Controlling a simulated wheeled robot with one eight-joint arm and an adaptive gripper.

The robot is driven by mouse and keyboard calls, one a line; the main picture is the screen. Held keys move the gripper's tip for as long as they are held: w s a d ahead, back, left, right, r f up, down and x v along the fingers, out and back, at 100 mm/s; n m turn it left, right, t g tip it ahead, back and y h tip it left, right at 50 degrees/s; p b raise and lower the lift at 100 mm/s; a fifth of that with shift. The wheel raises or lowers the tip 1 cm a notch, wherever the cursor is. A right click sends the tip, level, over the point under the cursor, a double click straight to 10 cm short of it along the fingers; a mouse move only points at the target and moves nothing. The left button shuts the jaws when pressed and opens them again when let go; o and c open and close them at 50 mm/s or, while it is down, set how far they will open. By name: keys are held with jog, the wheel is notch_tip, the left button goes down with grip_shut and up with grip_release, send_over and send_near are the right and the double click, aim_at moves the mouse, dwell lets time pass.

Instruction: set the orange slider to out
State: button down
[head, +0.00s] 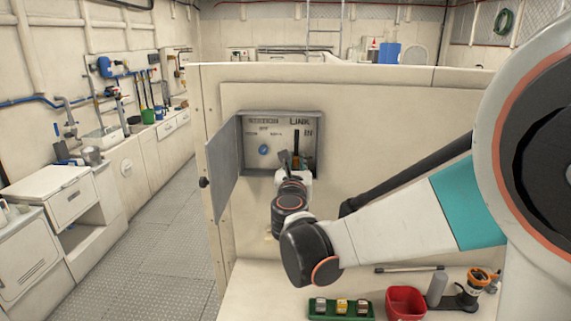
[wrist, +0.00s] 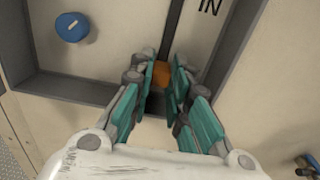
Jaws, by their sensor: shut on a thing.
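The orange slider (wrist: 161,72) sits in a dark vertical slot at the lower part of the panel in the wrist view. My gripper (wrist: 165,75) has its teal fingers on either side of the slider and is shut on it. The slot runs up from the slider, with the word IN beside its upper end. In the head view, my gripper (head: 294,163) reaches into the open grey box (head: 240,125) under the LINK label. The gripper hides most of the slider there, and any lower label is hidden.
A blue knob (head: 263,150) is left of the slot, under the STATION label. The box's grey door (head: 223,167) hangs open to the left. Below are a green tray (head: 325,317) with small blocks and a red bin (head: 405,303).

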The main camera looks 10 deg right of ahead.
jog(key=c, duration=1.5)
grip_release()
jog(key=shift+f, duration=0.15)
jog(key=v, duration=1.2)
jog(key=shift+s, duration=0.1)
